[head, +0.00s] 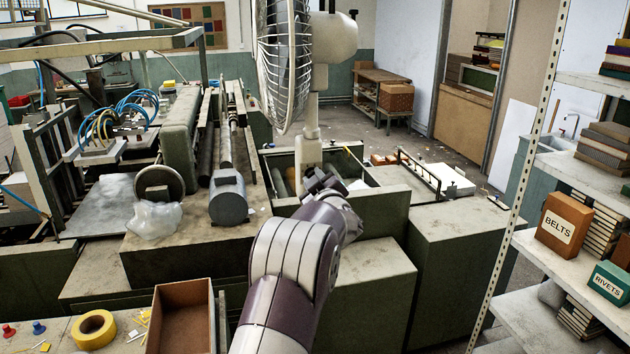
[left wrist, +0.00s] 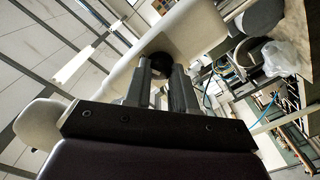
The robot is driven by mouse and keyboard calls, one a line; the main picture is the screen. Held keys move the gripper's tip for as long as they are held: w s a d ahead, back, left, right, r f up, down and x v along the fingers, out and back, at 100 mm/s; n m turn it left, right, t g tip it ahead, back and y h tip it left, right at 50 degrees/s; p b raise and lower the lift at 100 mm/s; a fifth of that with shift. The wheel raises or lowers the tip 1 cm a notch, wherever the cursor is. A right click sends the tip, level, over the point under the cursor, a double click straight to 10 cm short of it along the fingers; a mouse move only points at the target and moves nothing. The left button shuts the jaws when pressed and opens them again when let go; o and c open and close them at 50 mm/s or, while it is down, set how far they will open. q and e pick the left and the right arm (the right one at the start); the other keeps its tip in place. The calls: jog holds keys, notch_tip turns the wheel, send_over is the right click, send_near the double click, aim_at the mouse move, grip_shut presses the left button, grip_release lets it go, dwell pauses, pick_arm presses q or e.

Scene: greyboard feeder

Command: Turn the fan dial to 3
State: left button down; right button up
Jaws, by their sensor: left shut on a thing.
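The cream fan (head: 334,38) stands on a pale post with its wire cage at the upper middle of the head view. My left gripper (head: 322,180) is at the lower part of the post, and the dial is hidden there behind it. In the left wrist view the dark round dial (left wrist: 161,58) sits on the pale fan post (left wrist: 188,32). The two fingers of my left gripper (left wrist: 160,74) are shut on the dial from both sides. The dial's numbers and pointer cannot be read. My right gripper does not show.
A green machine bench with a grey motor (head: 229,198) and a clear plastic bag (head: 154,220) lies left of my arm. A brown tray (head: 182,318) and yellow tape (head: 93,329) are at the front left. Shelves with a belts box (head: 563,224) stand at the right.

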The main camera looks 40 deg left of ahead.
pick_arm(q)
jog(key=c, duration=0.9)
grip_release()
jog(key=b+v, duration=0.6)
jog(key=v, duration=0.6)
jog(key=shift+s+d, duration=0.15)
jog(key=shift+d, duration=0.15)
jog(key=shift+d, duration=0.1)
